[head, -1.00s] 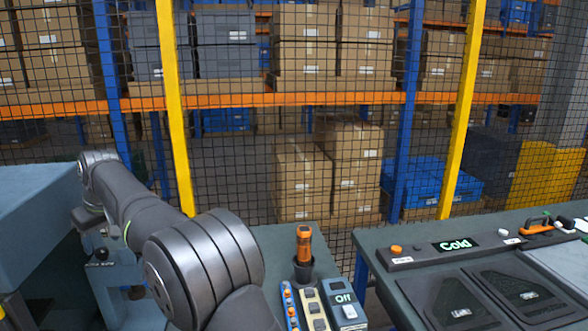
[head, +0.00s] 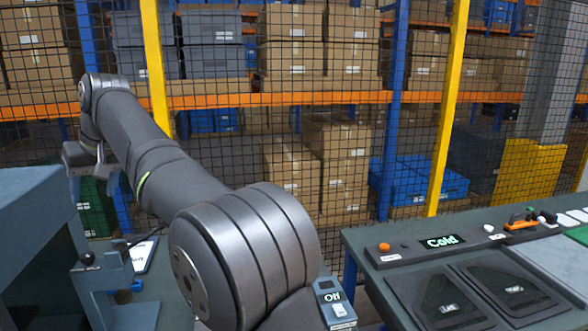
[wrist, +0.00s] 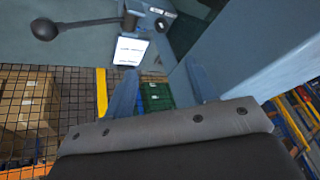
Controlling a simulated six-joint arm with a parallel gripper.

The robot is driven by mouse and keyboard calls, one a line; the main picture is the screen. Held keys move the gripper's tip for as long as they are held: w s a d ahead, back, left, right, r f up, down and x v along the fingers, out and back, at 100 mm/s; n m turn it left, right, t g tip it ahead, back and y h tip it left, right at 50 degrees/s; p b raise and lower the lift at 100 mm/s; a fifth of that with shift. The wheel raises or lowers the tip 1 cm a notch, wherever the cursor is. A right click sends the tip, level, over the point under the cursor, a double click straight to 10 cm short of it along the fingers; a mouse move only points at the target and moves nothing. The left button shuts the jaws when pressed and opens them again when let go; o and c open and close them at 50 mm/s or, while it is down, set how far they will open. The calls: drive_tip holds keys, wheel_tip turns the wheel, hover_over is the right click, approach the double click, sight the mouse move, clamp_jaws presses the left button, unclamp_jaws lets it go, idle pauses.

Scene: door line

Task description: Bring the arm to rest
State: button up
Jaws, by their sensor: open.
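My arm reaches from the lower middle of the head view up to the left, raised above the bench. My gripper (wrist: 160,67) shows in the wrist view with its two blue-grey fingers well apart and nothing between them. In the head view the wrist end hangs at the far left, beside the blue-grey machine housing (head: 35,215); the fingers are too small there to read. A white card or sheet (wrist: 131,50) lies beyond the fingertips in the wrist view, and a green crate (wrist: 156,97) shows lower between the fingers.
A black-knobbed lever (head: 87,258) stands by the housing. A switch box reading "Off" (head: 334,300) is close to my arm's right side. The right bench holds a panel with a "Cold" display (head: 443,241) and black hatches. A mesh fence (head: 350,110) stands behind.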

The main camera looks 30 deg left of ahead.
drive_tip(key=w+d+r+m+y, duration=0.1)
drive_tip(key=w+d+r+m, duration=0.1)
drive_tip(key=d+m, duration=0.4)
drive_tip(key=shift+d+r+m+g+y, duration=0.3)
drive_tip(key=shift+r+m+g+y, duration=0.1)
drive_tip(key=shift+r+m, duration=0.1)
drive_tip(key=shift+w, duration=0.1)
drive_tip(key=o, duration=1.1)
drive_tip(key=shift+c, duration=0.2)
drive_tip(key=s+d+f+m+h, duration=0.1)
drive_tip(key=s+d+f, duration=0.3)
drive_tip(key=d+f, duration=0.25)
drive_tip(key=s+d+f+h, duration=0.2)
drive_tip(key=s+d+f, duration=0.1)
drive_tip(key=d+f, duration=0.3)
drive_tip(key=w+a+x, duration=0.1)
drive_tip(key=x, duration=1)
drive_tip(key=shift+f+t, duration=0.15)
drive_tip(key=shift+t, duration=0.25)
drive_tip(key=s+v, duration=0.1)
drive_tip(key=v, duration=0.8)
drive_tip(key=shift+w+d+r, duration=0.35)
drive_tip(key=shift+w+r, duration=0.05)
drive_tip(key=shift+w, duration=0.05)
drive_tip(key=shift+c, duration=0.2)
